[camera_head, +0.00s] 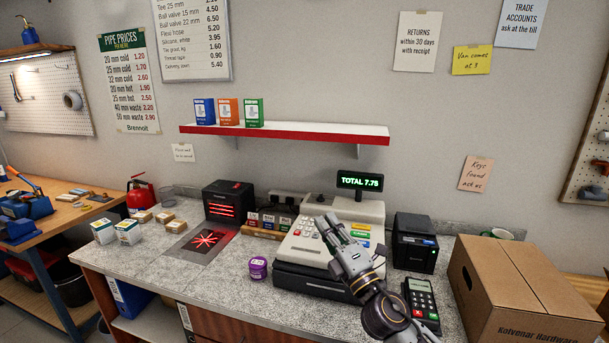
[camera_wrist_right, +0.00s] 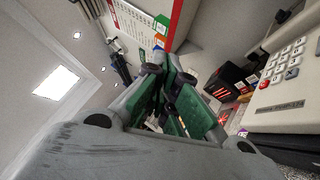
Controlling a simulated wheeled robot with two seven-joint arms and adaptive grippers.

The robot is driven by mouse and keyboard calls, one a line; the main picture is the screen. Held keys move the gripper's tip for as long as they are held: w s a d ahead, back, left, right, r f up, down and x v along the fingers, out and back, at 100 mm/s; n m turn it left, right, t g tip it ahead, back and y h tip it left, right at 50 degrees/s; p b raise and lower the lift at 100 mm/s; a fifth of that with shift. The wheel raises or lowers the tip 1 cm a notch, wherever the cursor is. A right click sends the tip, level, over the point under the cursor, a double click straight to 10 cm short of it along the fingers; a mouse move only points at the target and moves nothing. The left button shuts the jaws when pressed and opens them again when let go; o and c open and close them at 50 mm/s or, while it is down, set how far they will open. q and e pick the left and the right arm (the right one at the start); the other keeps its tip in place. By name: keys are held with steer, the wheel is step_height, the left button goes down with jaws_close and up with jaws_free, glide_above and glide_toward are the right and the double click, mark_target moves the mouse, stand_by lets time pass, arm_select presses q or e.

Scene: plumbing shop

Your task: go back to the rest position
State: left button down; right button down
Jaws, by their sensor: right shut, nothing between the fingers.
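My right gripper (camera_head: 328,222) is raised in front of the till (camera_head: 308,242), over its keypad side, with its arm coming in from the bottom right. Its fingers are shut and hold nothing. In the right wrist view the green-padded fingers (camera_wrist_right: 168,78) come together at the tips, with the till keys (camera_wrist_right: 286,62) to the right. The gripper hides part of the till's keypad and front. I cannot tell exactly how far it is from the till. My left gripper does not show in either view.
A card terminal (camera_head: 421,301) and a cardboard box (camera_head: 525,290) stand close right of my arm. A black printer (camera_head: 415,243) is behind. A purple tin (camera_head: 258,268) stands left of the till. The counter's front left (camera_head: 175,275) is clear. A red-edged shelf (camera_head: 290,134) is above.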

steer(key=s+d+f+m+g+h, duration=0.3)
steer(key=d+f+m+h, duration=0.35)
steer(key=f+m, duration=0.35)
steer(key=s+d+f+m+g+h, duration=0.4)
steer(key=d+f+m+h, duration=0.2)
steer(key=d+f+m, duration=0.4)
steer(key=s+f+m+g+y, duration=0.1)
steer(key=s+f+m+g, duration=0.1)
steer(key=s+f+g, duration=0.55)
steer(key=s+f+m+g+y, duration=0.1)
steer(key=s+f+m+g, duration=0.1)
steer(key=s+f, duration=0.95)
steer(key=s+f+g, duration=0.1)
steer(key=s+f, duration=0.2)
steer(key=f, duration=1.2)
steer(key=s+f+g, duration=0.1)
steer(key=s+f, duration=0.2)
steer(key=f, duration=1.3)
steer(key=s+d+f, duration=0.2)
steer(key=s+f, duration=0.7)
steer(key=s, duration=0.2)
steer(key=s+d+f, duration=0.2)
steer(key=s+f, duration=0.8)
steer(key=shift+s+d+n+g, duration=0.15)
steer(key=shift+s+n+g, duration=0.15)
steer(key=shift+s+g, duration=0.05)
